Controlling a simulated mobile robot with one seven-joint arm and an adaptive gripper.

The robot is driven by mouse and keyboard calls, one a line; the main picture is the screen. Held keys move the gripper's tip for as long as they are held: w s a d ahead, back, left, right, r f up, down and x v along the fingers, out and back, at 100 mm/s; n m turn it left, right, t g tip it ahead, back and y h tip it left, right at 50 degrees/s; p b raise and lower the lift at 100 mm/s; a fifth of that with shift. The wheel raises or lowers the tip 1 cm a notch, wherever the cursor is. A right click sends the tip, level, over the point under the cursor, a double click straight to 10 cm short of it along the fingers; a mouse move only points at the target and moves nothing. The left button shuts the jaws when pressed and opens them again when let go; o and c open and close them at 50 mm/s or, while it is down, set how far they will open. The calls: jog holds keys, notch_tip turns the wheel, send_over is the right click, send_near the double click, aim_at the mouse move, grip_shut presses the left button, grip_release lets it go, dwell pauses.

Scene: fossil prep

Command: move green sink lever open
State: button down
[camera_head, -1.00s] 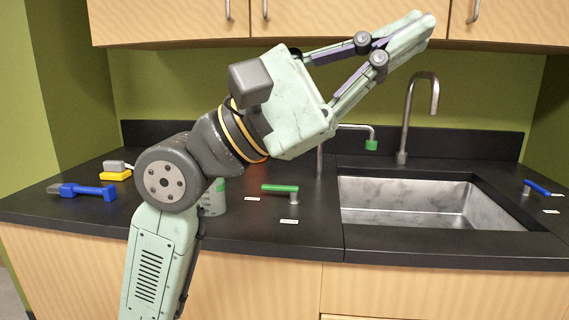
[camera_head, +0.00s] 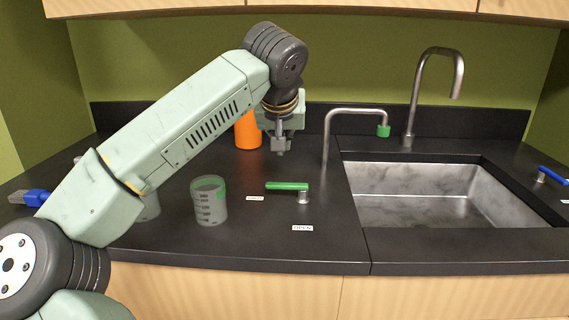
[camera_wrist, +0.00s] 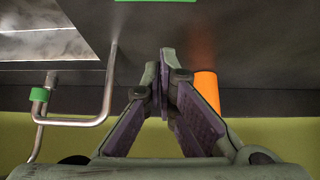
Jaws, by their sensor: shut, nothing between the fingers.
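The green lever (camera_head: 287,186) sits on a short metal post on the black counter, left of the sink. Its bar points left from the post, towards a small white label (camera_head: 255,198) that I cannot read clearly. A label reading OPEN (camera_head: 302,228) lies in front of the post. My gripper (camera_head: 280,149) points down over the counter behind the lever, apart from it. In the wrist view, my gripper (camera_wrist: 167,60) has its fingertips together with nothing between them, and part of the green lever (camera_wrist: 155,1) shows at the top edge.
A green-tipped faucet (camera_head: 355,110) stands right of my gripper, beside the metal sink (camera_head: 410,195) and a taller grey faucet (camera_head: 412,100). An orange cylinder (camera_head: 247,132) is close at the gripper's left. A grey beaker (camera_head: 209,203) stands left of the lever. A blue lever (camera_head: 553,175) is far right.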

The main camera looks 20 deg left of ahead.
jog(key=shift+a, duration=0.15)
jog(key=shift+w+f, duration=0.25)
jog(key=shift+f, duration=0.05)
jog(key=p+x, duration=0.2)
jog(key=x, duration=0.7)
jog(key=shift+s+p, duration=0.2)
jog(key=shift+p, duration=0.15)
jog(key=s, duration=0.3)
jog(key=shift+d+p, duration=0.4)
jog(key=shift+s+d+f, duration=0.1)
jog(key=shift+s, duration=0.15)
